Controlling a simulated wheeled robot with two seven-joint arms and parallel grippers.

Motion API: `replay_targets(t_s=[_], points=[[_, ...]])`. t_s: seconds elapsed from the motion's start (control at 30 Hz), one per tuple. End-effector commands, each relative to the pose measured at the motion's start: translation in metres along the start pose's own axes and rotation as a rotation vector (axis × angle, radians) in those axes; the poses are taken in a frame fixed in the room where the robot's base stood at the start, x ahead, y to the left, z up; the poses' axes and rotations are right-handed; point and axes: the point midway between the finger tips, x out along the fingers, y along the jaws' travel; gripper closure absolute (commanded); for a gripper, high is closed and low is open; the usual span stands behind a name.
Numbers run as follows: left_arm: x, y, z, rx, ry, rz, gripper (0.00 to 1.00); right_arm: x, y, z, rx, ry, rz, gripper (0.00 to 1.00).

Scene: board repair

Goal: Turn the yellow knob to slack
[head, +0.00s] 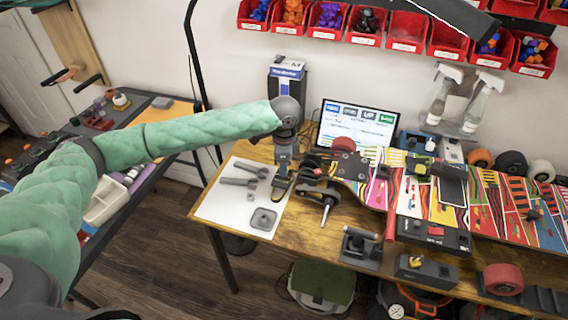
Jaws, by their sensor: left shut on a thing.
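A small yellow knob (414,260) sits on top of a dark grey box (413,270) at the table's front edge, right of centre. Its setting is too small to read. My left gripper (281,187) points down at the right edge of the white mat (232,212), well left of that box. It is shut on a small dark tool, mostly hidden by the fingers. My right gripper is out of view.
A colourful skateboard deck (377,188) lies behind, with a laptop (357,126) at the wall. A black device (433,236) and a dark clamp-like fixture (360,248) stand near the knob box. Grey tools (238,181) and a small tray (263,219) lie on the mat.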

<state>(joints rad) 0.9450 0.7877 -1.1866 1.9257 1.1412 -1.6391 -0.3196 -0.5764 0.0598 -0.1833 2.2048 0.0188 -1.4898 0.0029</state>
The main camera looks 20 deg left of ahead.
Motion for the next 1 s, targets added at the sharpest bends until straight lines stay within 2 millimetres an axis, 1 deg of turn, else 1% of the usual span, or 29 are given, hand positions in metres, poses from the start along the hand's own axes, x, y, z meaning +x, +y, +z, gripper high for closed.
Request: replay_targets(t_s=[0.3, 0.33, 0.43, 0.73, 0.87, 0.93, 1.0], points=[[-0.001, -0.001, 0.000, 0.001, 0.001, -0.002, 0.98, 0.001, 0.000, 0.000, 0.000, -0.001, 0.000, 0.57], [-0.001, -0.001, 0.000, 0.001, 0.001, -0.002, 0.73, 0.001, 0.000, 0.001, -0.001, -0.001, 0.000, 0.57], [-0.001, -0.001, 0.000, 0.000, 0.001, -0.002, 0.54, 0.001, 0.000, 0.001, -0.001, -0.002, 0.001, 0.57], [-0.001, 0.000, 0.000, 0.000, 0.001, -0.001, 0.54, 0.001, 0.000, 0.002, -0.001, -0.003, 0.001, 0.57], [-0.010, -0.001, -0.001, 0.001, 0.003, -0.002, 0.54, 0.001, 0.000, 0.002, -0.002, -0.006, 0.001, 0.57], [-0.019, -0.001, -0.001, 0.001, 0.002, -0.003, 0.54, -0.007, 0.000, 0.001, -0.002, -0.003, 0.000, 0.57], [-0.029, -0.001, -0.001, 0.000, 0.003, -0.003, 0.54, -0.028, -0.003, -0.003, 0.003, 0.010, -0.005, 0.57]])
